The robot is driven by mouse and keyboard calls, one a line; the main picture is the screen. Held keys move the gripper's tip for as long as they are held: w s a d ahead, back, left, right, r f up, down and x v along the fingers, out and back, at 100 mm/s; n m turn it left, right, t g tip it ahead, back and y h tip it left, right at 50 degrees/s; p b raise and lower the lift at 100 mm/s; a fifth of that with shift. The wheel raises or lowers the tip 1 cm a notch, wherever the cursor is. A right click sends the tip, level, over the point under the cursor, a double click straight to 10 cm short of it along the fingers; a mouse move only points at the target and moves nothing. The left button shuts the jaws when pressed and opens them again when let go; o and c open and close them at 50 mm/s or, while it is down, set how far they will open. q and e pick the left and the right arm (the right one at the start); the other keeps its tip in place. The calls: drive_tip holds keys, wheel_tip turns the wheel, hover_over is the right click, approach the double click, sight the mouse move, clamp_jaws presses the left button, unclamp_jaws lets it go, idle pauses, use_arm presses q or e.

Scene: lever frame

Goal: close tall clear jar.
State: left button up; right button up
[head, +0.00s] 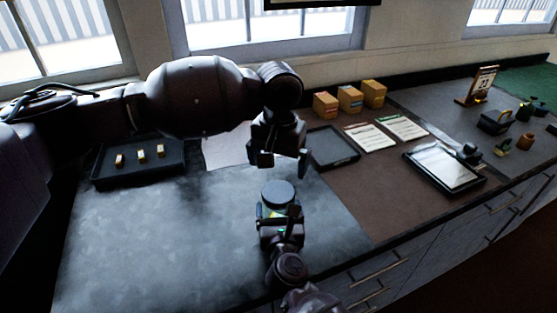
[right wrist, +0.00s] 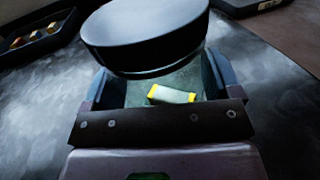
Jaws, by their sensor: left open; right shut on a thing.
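The clear jar (head: 276,209) stands on the grey mat near the counter's front, with a dark round lid (head: 278,193) on its top. In the right wrist view the lid (right wrist: 145,35) looks slightly tilted over the glass jar (right wrist: 180,77), and a yellow-and-white piece (right wrist: 172,94) shows at the jar. I cannot tell whether the lid is seated. My right gripper (head: 277,218) is shut around the jar's body from the front. My left gripper (head: 277,164) is open and empty, above and behind the lid, pointing down.
A black tray (head: 103,179) with small yellow blocks lies at the left. An empty dark tray (head: 350,158), papers, several yellow boxes (head: 350,98) and a tablet (head: 445,168) are to the right. The grey mat (head: 160,240) is clear left of the jar.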

sight(278, 191)
use_arm(q)
drive_tip(key=shift+f, duration=4)
